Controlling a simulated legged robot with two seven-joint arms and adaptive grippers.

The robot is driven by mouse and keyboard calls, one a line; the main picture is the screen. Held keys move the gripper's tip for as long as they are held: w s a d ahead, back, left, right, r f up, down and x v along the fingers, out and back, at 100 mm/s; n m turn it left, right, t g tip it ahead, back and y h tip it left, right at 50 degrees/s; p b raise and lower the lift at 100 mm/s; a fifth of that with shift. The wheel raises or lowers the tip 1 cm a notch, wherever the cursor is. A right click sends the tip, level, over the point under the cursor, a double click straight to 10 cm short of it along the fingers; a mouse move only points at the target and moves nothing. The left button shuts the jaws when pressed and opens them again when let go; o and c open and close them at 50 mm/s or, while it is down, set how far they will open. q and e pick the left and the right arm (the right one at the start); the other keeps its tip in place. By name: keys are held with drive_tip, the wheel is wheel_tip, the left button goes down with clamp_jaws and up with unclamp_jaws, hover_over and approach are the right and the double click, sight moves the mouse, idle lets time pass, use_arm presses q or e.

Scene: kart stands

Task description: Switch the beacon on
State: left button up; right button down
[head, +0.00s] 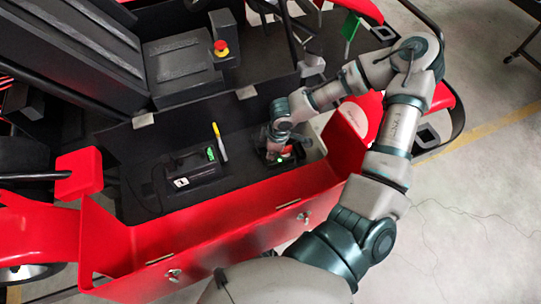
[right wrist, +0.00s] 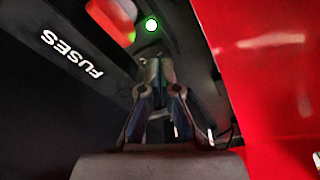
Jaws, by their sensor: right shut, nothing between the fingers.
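My right gripper (head: 273,154) reaches down into the red-walled compartment of the kart, at a small black box (head: 268,163). In the right wrist view my gripper (right wrist: 157,65) is shut and empty, its fingertips just below a lit round green light (right wrist: 151,24). A red part (right wrist: 112,20), partly cut off by the picture edge, sits left of the light, like a switch or button. A dark panel marked FUSES (right wrist: 72,54) lies to the left. I cannot tell whether the fingertips touch anything. No beacon can be made out for sure. My left gripper is not in view.
A black case (head: 195,172) with a green light stands left of the gripper, with a yellow-handled tool (head: 219,141) beside it. A red panel (head: 230,238) walls the compartment at the front. A red stop button (head: 221,46) sits near the seat.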

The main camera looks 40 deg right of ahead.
drive_tip(key=shift+a, duration=0.2)
drive_tip(key=shift+d, duration=0.1)
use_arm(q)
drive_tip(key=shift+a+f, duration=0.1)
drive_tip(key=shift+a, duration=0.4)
use_arm(e)
drive_tip(key=shift+d, duration=0.1)
drive_tip(key=shift+d+f, duration=0.1)
drive_tip(key=shift+d, duration=0.2)
use_arm(q)
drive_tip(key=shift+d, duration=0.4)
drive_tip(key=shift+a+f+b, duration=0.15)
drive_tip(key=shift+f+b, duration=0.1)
drive_tip(key=shift+b, duration=0.05)
use_arm(e)
drive_tip(key=shift+a+f, duration=0.25)
drive_tip(key=shift+a, duration=0.1)
use_arm(q)
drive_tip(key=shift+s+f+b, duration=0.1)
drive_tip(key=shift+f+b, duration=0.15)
drive_tip(key=shift+b, duration=0.05)
use_arm(e)
drive_tip(key=shift+d+f, duration=0.25)
drive_tip(key=shift+f, duration=0.15)
